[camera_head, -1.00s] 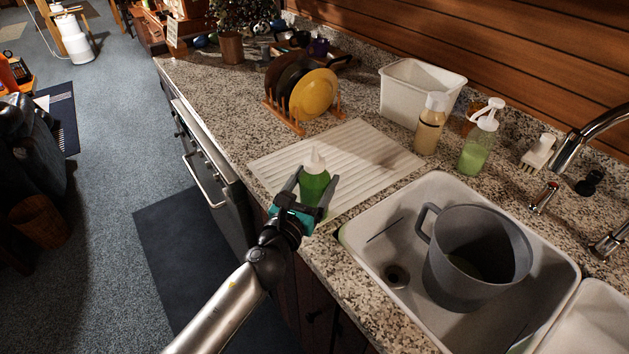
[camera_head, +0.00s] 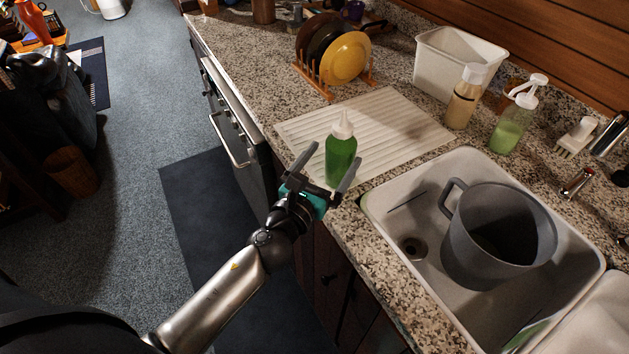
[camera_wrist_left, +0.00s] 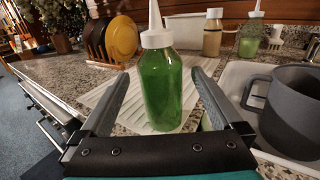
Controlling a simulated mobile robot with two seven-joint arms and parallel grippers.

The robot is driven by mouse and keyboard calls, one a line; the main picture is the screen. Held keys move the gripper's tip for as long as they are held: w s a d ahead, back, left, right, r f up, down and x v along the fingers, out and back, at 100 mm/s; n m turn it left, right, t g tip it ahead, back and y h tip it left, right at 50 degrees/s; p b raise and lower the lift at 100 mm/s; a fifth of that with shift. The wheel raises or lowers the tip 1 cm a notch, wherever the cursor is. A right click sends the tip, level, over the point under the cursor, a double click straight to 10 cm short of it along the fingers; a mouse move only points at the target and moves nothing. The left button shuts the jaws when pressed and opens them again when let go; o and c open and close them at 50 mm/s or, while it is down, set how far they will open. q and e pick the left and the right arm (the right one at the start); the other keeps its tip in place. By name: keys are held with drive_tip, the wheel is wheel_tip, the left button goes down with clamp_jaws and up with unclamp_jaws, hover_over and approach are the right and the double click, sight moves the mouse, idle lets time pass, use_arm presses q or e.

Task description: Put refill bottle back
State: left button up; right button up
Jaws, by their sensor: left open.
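The refill bottle (camera_head: 341,156) is green with a white pointed nozzle cap. It stands upright at the front edge of the white ribbed drying mat, near the sink. It also shows in the left wrist view (camera_wrist_left: 162,88), just ahead of the fingers. My left gripper (camera_head: 332,165) is open and empty, its fingers spread apart on the near side of the bottle. My right gripper is not in view. A pump bottle (camera_head: 510,125) with pale green liquid stands behind the sink, beside a tan bottle with a white cap (camera_head: 463,100).
The drying mat (camera_head: 400,125) has free room right of the bottle. A sink (camera_head: 378,205) holds a large grey pot (camera_head: 490,245). A plate rack with plates (camera_head: 335,55) and a white bin (camera_head: 450,68) stand behind. A brush (camera_head: 577,138) stands near the faucet.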

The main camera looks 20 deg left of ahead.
use_arm(q)
drive_tip(key=s+b, duration=0.1)
drive_tip(key=s, duration=0.6)
drive_tip(key=shift+s+a, duration=0.15)
drive_tip(key=shift+a, duration=0.25)
